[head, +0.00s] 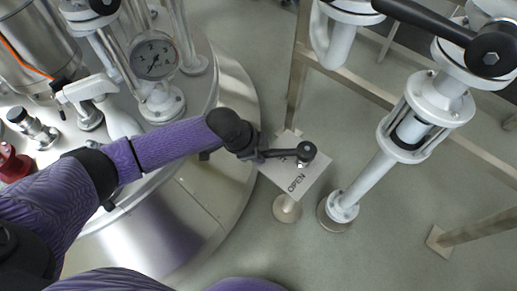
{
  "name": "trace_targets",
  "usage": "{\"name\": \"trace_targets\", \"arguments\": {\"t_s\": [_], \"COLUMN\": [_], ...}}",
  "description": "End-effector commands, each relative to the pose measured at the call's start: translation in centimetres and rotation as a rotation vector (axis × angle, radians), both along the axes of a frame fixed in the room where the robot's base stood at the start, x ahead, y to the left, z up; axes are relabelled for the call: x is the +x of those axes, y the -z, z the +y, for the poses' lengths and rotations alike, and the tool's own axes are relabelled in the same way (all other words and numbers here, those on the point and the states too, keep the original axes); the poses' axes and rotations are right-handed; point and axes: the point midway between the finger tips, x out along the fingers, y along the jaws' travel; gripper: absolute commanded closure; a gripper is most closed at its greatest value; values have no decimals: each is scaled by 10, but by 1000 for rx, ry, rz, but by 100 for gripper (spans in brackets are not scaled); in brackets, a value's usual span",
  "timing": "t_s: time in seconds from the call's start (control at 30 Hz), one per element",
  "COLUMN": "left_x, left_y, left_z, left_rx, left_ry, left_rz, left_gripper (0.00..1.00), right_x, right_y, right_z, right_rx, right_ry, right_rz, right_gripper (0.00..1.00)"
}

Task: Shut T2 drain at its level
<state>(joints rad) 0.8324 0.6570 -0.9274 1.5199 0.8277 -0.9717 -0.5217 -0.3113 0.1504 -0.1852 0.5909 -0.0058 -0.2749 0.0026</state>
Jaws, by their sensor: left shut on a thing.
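My left gripper (258,154) reaches in from the left and is shut on a short black lever. The lever's round black hub (306,151) lies to the right of the gripper, over a pale square plate (303,183) on a low post. The word OPEN shows on the plate's near part; other lettering is partly covered by the lever. I cannot read a T2 mark. A white pipe with a sight glass (410,130) stands right of the plate; its level is too small to tell. My right gripper is not in view.
A large steel vessel (235,85) with a round pressure gauge (154,56) fills the left. A long black handle (430,20) crosses the top right above the white pipe. Metal frame rails (375,92) stand behind. Grey floor is clear below the pipe.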

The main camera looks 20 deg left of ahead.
Motion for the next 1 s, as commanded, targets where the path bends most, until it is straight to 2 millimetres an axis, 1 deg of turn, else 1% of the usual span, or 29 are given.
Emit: {"name": "trace_targets", "arguments": {"t_s": [0.33,0.63,0.83,1.0], "left_x": [0,0,0,-5], "left_y": [0,0,0,-1], "left_z": [0,0,0,4], "left_rx": [1,1,1,1], "left_ry": [0,0,0,11], "left_rz": [1,1,1,0], "left_gripper": [100,100,100,100], "right_x": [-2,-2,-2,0], "right_y": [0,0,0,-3], "right_z": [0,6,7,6], "right_rx": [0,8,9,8], "right_ry": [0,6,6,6], "right_rz": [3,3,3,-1], "right_gripper": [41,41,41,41]}}
